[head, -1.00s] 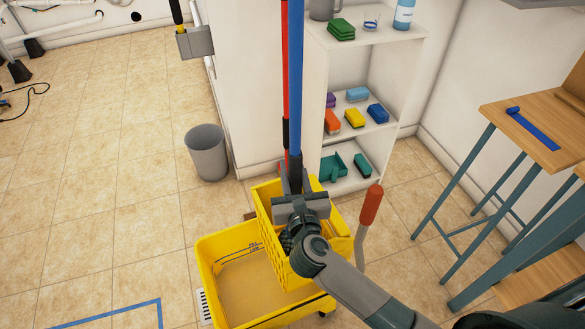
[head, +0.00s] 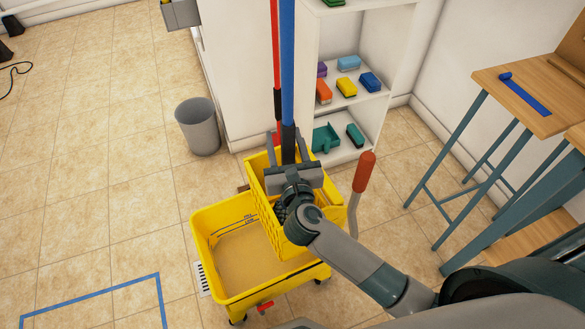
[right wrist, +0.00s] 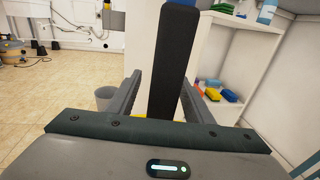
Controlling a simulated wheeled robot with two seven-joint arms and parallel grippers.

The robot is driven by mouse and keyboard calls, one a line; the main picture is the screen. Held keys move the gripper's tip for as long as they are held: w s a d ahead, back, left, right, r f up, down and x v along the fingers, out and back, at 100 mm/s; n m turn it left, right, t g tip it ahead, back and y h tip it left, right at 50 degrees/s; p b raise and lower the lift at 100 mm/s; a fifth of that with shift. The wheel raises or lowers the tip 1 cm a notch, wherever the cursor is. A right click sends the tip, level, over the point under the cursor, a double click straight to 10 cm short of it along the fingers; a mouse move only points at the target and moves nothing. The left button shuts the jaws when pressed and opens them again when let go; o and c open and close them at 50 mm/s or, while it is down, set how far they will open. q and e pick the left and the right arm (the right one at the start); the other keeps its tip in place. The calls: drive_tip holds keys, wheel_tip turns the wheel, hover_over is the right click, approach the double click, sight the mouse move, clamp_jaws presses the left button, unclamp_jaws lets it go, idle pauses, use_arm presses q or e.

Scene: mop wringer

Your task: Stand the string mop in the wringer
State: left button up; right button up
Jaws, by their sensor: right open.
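The mop's blue handle (head: 287,60) stands nearly upright over the yellow wringer (head: 260,172), with a dark lower section. Its lower end and any strings are hidden behind my right gripper. My right gripper (head: 286,142) is open above the wringer, its two fingers on either side of the handle's dark section. In the right wrist view the dark section (right wrist: 172,60) rises between the spread fingers, with a gap on each side. The wringer sits on the yellow bucket (head: 215,262) and has a red-gripped lever (head: 364,172) at its right. My left gripper is out of view.
A red handle (head: 275,50) stands just behind the blue one. A grey bin (head: 197,126) and a white shelf (head: 335,160) with sponges and brushes stand behind. A wooden table (head: 530,95) stands at the right.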

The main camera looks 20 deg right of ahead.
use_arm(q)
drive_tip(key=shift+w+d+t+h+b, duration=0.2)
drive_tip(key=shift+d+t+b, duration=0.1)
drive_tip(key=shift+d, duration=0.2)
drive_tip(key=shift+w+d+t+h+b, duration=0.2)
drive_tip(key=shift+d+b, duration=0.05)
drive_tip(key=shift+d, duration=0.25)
use_arm(e)
drive_tip(key=s+a, duration=0.2)
drive_tip(key=s, duration=1.5)
drive_tip(key=shift+a+r, duration=0.25)
drive_tip(key=shift+a, duration=0.05)
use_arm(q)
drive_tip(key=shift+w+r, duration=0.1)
use_arm(e)
drive_tip(key=shift+s, duration=0.1)
use_arm(q)
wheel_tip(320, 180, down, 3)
drive_tip(key=b, duration=0.2)
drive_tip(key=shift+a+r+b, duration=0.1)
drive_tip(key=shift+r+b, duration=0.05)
drive_tip(key=shift+b, duration=0.2)
use_arm(e)
drive_tip(key=s+a, duration=0.1)
drive_tip(key=s, duration=0.7)
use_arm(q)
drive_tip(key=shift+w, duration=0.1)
use_arm(e)
drive_tip(key=shift+a, duration=0.1)
